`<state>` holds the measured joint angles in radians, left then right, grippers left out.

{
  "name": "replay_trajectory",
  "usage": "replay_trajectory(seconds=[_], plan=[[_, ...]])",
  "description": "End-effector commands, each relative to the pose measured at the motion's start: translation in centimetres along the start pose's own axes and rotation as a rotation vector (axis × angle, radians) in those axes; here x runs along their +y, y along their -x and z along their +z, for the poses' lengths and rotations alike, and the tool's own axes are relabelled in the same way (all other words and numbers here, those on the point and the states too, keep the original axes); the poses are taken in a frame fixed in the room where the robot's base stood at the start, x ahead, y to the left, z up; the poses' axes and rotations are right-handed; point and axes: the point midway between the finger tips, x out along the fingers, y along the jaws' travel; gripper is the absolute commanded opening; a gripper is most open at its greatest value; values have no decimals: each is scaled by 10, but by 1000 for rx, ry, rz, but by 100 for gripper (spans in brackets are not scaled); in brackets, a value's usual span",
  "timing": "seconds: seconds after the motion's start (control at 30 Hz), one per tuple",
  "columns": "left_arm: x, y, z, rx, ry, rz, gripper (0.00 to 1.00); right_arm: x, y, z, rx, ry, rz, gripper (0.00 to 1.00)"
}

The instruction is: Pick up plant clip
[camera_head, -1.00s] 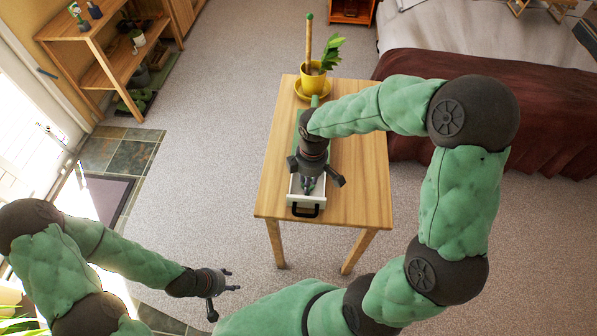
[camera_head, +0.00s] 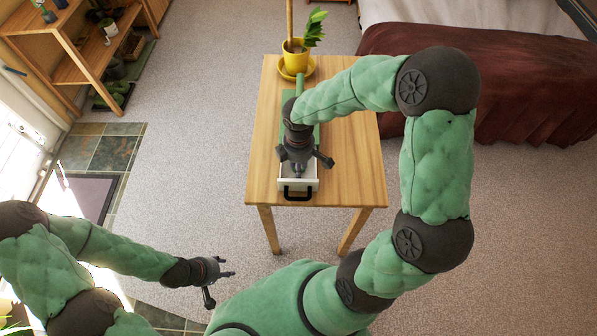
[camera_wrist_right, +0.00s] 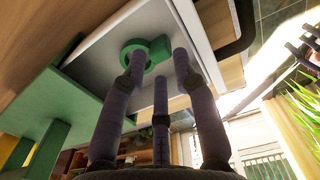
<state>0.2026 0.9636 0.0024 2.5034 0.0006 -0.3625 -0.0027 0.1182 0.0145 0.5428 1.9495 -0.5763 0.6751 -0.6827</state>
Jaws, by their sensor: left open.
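The plant clip is a small green ring with a block-like tab (camera_wrist_right: 158,47), lying in the white drawer (camera_wrist_right: 95,62) in the right wrist view. In the head view it is hidden under my right gripper. The white drawer with a black handle also shows there (camera_head: 312,184), on the table. My right gripper (camera_head: 298,170) points down over the drawer. Its fingers (camera_wrist_right: 160,70) are spread with gaps between them, their tips close to the clip; contact cannot be told. My left gripper (camera_head: 230,274) is open and empty, off the table at lower left.
The wooden table (camera_head: 352,170) is bare on its right side. A yellow plant pot (camera_head: 295,60) on a saucer stands at its back edge. A bed with a dark red cover (camera_head: 510,90) is at right, and a wooden shelf (camera_head: 85,60) at upper left.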

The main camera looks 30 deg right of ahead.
Motion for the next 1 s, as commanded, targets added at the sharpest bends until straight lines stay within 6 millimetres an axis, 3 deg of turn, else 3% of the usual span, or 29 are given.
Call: replay_trajectory(seconds=[0.03,0.13,0.4,0.5,1.0], plan=[[-2,-7,0,0,0,0,46,-1,-12,0,-1,0,-3,29],[-4,-10,0,0,0,0,46,-1,-24,0,-1,1,-3,29],[-3,-10,0,0,0,0,46,0,-25,0,0,0,-1,29],[-3,-10,0,0,0,0,46,0,-25,0,0,0,-1,2],[-3,-8,0,0,0,0,46,0,-22,0,1,1,0,2]])
